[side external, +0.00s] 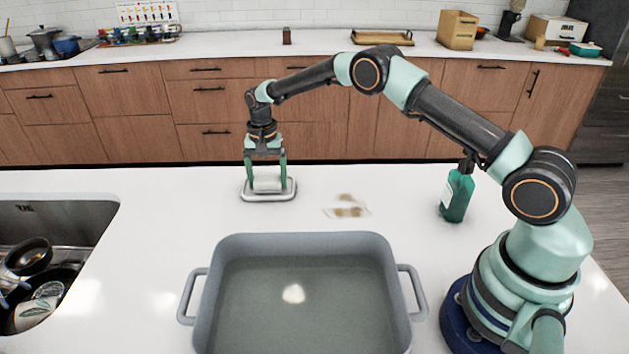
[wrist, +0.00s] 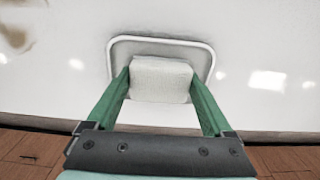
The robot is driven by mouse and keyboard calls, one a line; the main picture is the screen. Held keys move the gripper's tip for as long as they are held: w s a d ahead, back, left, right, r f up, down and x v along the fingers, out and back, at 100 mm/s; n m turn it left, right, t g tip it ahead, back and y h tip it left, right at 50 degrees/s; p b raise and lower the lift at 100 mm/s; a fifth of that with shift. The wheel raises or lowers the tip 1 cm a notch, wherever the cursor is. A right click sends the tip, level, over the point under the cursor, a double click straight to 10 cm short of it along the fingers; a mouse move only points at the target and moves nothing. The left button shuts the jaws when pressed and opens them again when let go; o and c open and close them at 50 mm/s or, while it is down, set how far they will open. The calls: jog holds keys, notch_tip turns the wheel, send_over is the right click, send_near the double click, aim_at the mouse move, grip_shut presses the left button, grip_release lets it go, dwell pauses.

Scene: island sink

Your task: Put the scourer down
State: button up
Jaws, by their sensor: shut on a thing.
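The scourer is a pale, whitish block (wrist: 161,79), held between the two green fingers of my gripper (wrist: 161,84). In the side view the scourer (side external: 266,184) shows between the fingertips of my gripper (side external: 266,182), low over a small grey-white tray (side external: 269,197) with a raised rim. The tray also shows in the wrist view (wrist: 160,41), with the scourer in front of its middle. I cannot tell whether the scourer touches the tray's floor. The fingers hide the scourer's two ends.
A large grey basin with handles (side external: 308,240) stands at the front. A brown stain (side external: 348,212) marks the white counter (side external: 400,195) right of the tray. A green bottle (side external: 457,195) stands near my base. The sink (side external: 60,215) with dishes is at the left.

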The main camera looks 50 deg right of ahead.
jog(key=o, duration=1.2)
jog(key=shift+f, duration=0.1)
notch_tip(320, 180, up, 13)
notch_tip(320, 180, up, 8)
jog(key=n+t, duration=0.1)
jog(key=n, duration=0.1)
send_over(267, 178)
jog(key=s, duration=0.4)
jog(key=s+d+r+n+t, duration=0.1)
jog(key=s+r+n+t, duration=0.15)
jog(key=s, duration=0.55)
jog(key=s+r+n+t, duration=0.1)
jog(key=s+r+n, duration=0.1)
jog(key=s+r, duration=0.35)
jog(key=s+f, duration=0.1)
jog(key=s, duration=0.2)
jog(key=s+f+n, duration=0.1)
jog(key=s+f, duration=0.1)
jog(key=s, duration=0.2)
jog(key=s+f+n+t, duration=0.1)
jog(key=s, duration=0.2)
jog(key=shift+s+d+f+n, duration=0.2)
jog(key=shift+d+f+n, duration=0.05)
jog(key=shift+d+f, duration=0.1)
